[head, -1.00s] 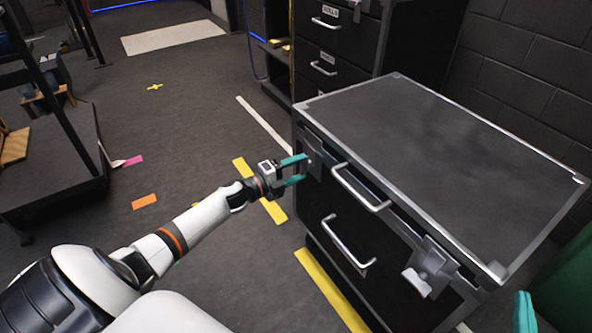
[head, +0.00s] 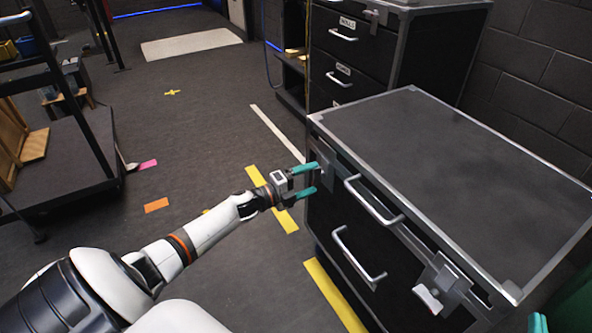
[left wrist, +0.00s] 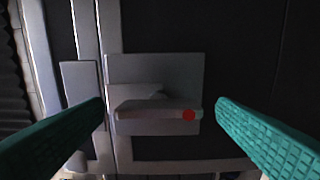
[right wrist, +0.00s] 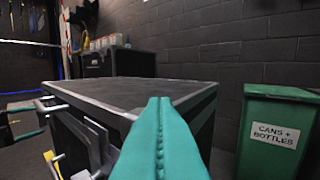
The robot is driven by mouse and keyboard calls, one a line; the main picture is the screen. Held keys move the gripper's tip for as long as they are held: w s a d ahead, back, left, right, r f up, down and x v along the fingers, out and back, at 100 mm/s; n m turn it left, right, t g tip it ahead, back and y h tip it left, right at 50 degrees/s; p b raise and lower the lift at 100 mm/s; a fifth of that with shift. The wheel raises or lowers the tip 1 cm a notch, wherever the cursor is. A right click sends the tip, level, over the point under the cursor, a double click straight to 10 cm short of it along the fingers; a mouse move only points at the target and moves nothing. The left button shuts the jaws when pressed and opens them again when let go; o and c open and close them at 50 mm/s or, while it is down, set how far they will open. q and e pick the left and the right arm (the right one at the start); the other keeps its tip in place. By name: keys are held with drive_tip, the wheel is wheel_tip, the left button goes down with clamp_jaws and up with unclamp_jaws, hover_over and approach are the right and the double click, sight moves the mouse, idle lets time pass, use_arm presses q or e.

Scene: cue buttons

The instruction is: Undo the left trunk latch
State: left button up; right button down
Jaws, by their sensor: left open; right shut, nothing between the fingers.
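The black trunk (head: 450,165) with metal edges stands at the right of the head view. Its left latch (head: 327,160) is a grey plate near the trunk's left front corner. In the left wrist view the latch handle (left wrist: 150,110) is a grey bar with a red dot at its right end. My left gripper (head: 311,180) is open at the left latch, its teal fingers on either side of the handle and apart from it. The right latch (head: 432,292) is further along the front. My right gripper (right wrist: 160,105) is shut and empty near the trunk's right end.
Two metal pull handles (head: 372,202) stick out of the trunk front between the latches. A black drawer cabinet (head: 365,60) stands behind. A green bin (right wrist: 275,135) is at the right. The floor left of the trunk is open, with tape marks.

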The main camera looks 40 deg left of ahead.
use_arm(q)
drive_tip(key=p+v, duration=0.2)
drive_tip(key=v, duration=0.9)
drive_tip(key=shift+s, duration=0.35)
use_arm(e)
drive_tip(key=s+d+f+g+h, duration=0.2)
drive_tip(key=s+f+g, duration=0.2)
drive_tip(key=f+g, duration=0.3)
wheel_tip(320, 180, down, 2)
drive_tip(key=shift+d+f, duration=0.1)
drive_tip(key=shift+d, duration=0.15)
